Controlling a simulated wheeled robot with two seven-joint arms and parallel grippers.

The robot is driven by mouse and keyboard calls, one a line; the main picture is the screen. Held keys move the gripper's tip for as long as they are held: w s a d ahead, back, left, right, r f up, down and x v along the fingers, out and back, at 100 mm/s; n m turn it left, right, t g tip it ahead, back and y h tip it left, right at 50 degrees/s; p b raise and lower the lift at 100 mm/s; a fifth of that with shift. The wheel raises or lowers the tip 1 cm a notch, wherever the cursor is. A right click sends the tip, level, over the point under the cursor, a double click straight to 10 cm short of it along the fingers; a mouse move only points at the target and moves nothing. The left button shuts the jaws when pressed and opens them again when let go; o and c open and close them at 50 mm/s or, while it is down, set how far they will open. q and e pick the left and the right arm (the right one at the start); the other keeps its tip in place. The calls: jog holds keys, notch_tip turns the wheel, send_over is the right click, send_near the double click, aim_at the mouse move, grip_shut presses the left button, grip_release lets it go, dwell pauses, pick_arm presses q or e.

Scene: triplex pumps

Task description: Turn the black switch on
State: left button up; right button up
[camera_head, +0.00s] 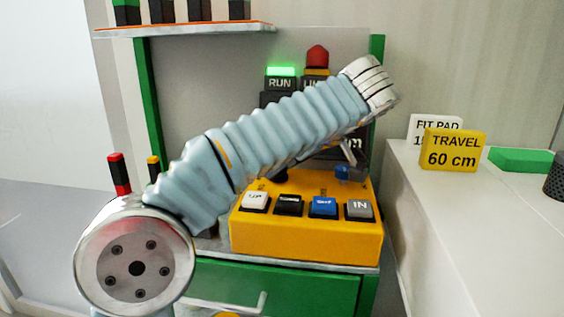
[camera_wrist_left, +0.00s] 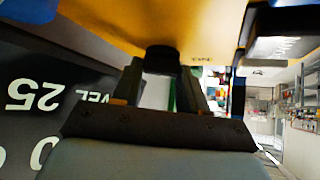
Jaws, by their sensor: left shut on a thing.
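The yellow control box (camera_head: 305,235) stands on the bench and carries a row of push buttons, including a black one (camera_head: 289,205). Behind the row, a black switch (camera_head: 280,175) shows partly below my left arm. In the left wrist view the black switch (camera_wrist_left: 162,55) stands out from the yellow face, between the fingertips of my left gripper (camera_wrist_left: 161,70). The gripper is shut on it. In the head view my arm hides the fingertips. My right gripper is not in view.
A lit green RUN lamp (camera_head: 281,72) and a red lamp (camera_head: 317,57) stand behind my arm. A blue knob (camera_head: 342,172) is right of the switch. A white counter (camera_head: 470,215) at right bears a yellow TRAVEL 60 cm sign (camera_head: 453,150).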

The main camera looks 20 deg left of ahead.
pick_arm(q)
jog(key=shift+n, duration=0.4)
jog(key=o, duration=1)
jog(key=shift+o, duration=0.3)
jog(key=shift+m, duration=0.3)
